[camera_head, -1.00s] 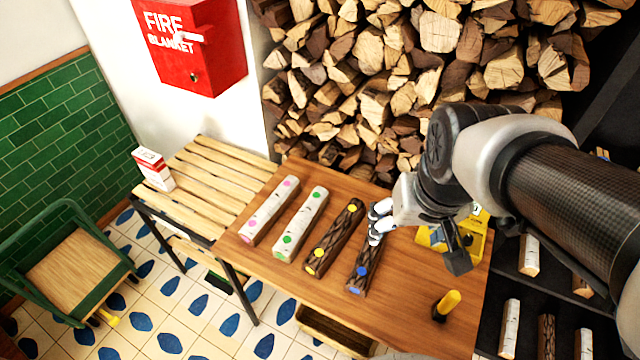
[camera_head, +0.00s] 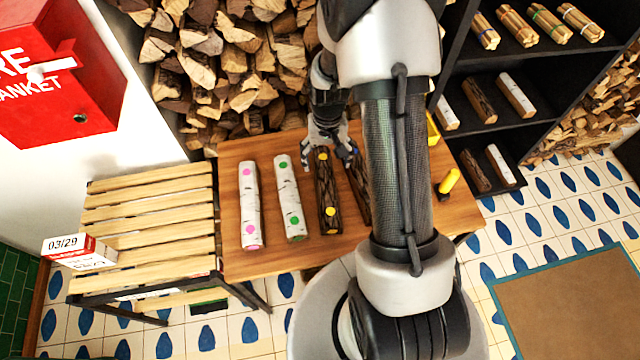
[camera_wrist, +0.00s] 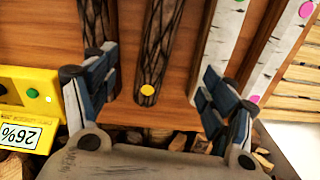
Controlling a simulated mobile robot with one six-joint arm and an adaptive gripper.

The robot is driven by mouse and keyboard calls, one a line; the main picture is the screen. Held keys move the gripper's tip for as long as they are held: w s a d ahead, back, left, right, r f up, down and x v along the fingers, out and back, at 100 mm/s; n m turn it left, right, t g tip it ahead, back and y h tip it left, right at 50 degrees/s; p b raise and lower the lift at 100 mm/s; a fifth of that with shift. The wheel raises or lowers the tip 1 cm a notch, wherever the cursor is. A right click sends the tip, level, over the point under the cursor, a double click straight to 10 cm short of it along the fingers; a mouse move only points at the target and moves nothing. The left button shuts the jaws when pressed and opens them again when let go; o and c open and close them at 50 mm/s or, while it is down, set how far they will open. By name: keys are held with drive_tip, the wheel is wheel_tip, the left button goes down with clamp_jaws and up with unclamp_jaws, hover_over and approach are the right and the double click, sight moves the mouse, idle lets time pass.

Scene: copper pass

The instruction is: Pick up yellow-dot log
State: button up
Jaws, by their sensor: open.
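The yellow-dot log (camera_head: 328,193) is dark, rough bark with a yellow dot near each end. It lies on the wooden table (camera_head: 236,215), between the green-dot white log (camera_head: 290,200) and another dark log (camera_head: 360,188) partly hidden by my arm. My gripper (camera_head: 328,158) is at the log's far end. In the wrist view the yellow-dot log (camera_wrist: 157,50) runs between the spread fingers of my gripper (camera_wrist: 155,90), its yellow dot near the middle. The fingers are open and show a gap on both sides of it. I cannot tell the height above the table.
A pink-dot white log (camera_head: 249,205) lies at the table's left. A yellow device with a display (camera_wrist: 30,120) is beside the gripper in the wrist view. A yellow-handled tool (camera_head: 449,181) lies at the right. Stacked firewood (camera_head: 230,70) rises behind; a slatted bench (camera_head: 150,215) stands left.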

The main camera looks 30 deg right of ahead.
sight(327, 183)
wheel_tip(327, 183, down, 10)
drive_tip(key=shift+f+b, duration=0.1)
drive_tip(key=shift+b, duration=1)
drive_tip(key=shift+d+f+b, duration=0.15)
drive_tip(key=shift+f+b, duration=0.2)
drive_tip(key=shift+f, duration=0.85)
drive_tip(key=shift+d+f+b, duration=0.1)
drive_tip(key=shift+f+b, duration=0.25)
drive_tip(key=shift+f, duration=0.8)
drive_tip(key=shift+f+b, duration=0.3)
drive_tip(key=c, duration=1.8)
